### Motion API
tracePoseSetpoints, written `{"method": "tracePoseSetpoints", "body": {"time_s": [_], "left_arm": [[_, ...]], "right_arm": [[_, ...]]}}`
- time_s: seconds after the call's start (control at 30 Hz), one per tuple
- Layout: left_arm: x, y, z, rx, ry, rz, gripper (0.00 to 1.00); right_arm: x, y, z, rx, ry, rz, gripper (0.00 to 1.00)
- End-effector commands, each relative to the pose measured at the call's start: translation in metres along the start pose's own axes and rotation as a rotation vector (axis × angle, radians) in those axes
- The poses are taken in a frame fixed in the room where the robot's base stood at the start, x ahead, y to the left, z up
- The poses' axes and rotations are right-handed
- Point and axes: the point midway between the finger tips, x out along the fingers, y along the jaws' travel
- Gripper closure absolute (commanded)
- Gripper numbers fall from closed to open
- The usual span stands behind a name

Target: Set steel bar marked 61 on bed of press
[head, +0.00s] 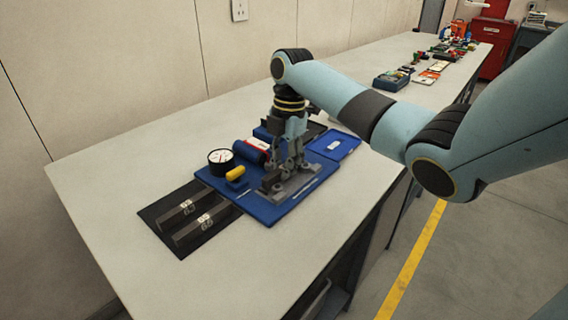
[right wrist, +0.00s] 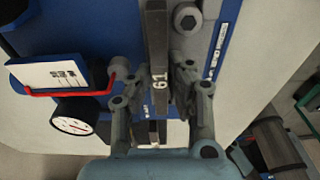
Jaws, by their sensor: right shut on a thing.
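My right gripper (head: 286,168) reaches down over the press from the right. It is shut on the dark steel bar marked 61 (right wrist: 158,50), which runs lengthwise between its fingers in the right wrist view, with the number facing up. The press has a blue base plate (head: 265,213) and a grey bed (head: 300,185). The bar is over or at the bed, and the fingers hide much of it in the head view. I cannot tell whether it touches the bed. My left gripper is out of view.
Two more bars, one (head: 181,212) behind the other (head: 197,229), lie on a black mat (head: 160,227) left of the press. A dial gauge (head: 221,160), a yellow handle (head: 235,173) and a blue tray (head: 334,145) are close by. The bench front is clear.

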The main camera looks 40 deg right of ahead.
Motion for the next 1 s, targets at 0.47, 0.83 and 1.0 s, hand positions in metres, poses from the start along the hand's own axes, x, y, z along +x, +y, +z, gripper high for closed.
{"method": "tracePoseSetpoints", "body": {"time_s": [0.47, 0.83, 1.0], "left_arm": [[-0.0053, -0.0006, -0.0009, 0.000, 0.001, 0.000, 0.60], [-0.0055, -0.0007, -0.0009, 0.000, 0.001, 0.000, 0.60], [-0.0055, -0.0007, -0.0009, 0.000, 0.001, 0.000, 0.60]], "right_arm": [[0.0001, 0.0005, 0.0001, 0.000, 0.000, 0.001, 1.00], [0.0012, 0.0005, 0.0004, 0.000, 0.000, 0.001, 1.00], [0.0013, 0.0004, 0.0004, 0.000, 0.000, 0.001, 0.65]]}}
